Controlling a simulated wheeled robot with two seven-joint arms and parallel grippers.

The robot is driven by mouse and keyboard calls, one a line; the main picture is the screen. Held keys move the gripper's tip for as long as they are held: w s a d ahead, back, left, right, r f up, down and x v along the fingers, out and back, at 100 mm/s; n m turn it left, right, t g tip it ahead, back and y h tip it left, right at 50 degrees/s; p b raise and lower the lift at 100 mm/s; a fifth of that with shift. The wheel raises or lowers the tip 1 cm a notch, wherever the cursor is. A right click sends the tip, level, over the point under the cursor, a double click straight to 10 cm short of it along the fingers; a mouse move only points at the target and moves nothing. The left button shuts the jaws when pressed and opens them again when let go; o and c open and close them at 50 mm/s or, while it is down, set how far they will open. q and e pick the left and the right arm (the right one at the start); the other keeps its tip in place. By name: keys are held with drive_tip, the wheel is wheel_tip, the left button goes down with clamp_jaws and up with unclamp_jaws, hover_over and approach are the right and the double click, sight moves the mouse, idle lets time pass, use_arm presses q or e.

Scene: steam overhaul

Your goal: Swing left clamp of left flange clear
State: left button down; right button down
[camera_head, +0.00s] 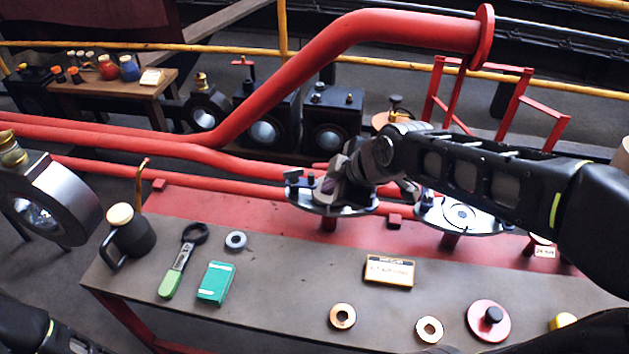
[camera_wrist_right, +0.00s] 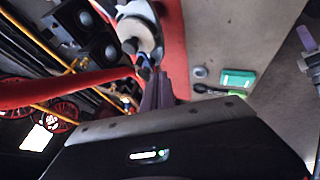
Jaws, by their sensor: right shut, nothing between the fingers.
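The left flange (camera_head: 330,209) is a round metal plate on a post at the rear of the bench, and it also shows in the right wrist view (camera_wrist_right: 138,36). Its left clamp (camera_head: 293,176) stands at the left rim with a dark bolt head. My right gripper (camera_head: 334,190) is shut and empty, over the flange just right of this clamp; whether it touches is unclear. Its closed fingers (camera_wrist_right: 156,90) show in the wrist view near dark clamp parts. My left arm shows at the head view's lower left; its gripper seems partly visible at the wrist view's right edge.
A second flange (camera_head: 460,215) stands to the right, partly behind my right arm. Red pipes (camera_head: 230,120) run behind the bench. Bare bench lies before the left flange.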

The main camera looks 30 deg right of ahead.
drive_tip(key=b, duration=0.2)
approach(307, 186)
wheel_tip(307, 186, down, 4)
drive_tip(key=s+a, duration=0.1)
drive_tip(key=a, duration=0.1)
drive_tip(key=w, duration=0.2)
drive_tip(key=w+d, duration=0.1)
drive_tip(key=w, duration=0.1)
drive_tip(key=shift+d, duration=0.2)
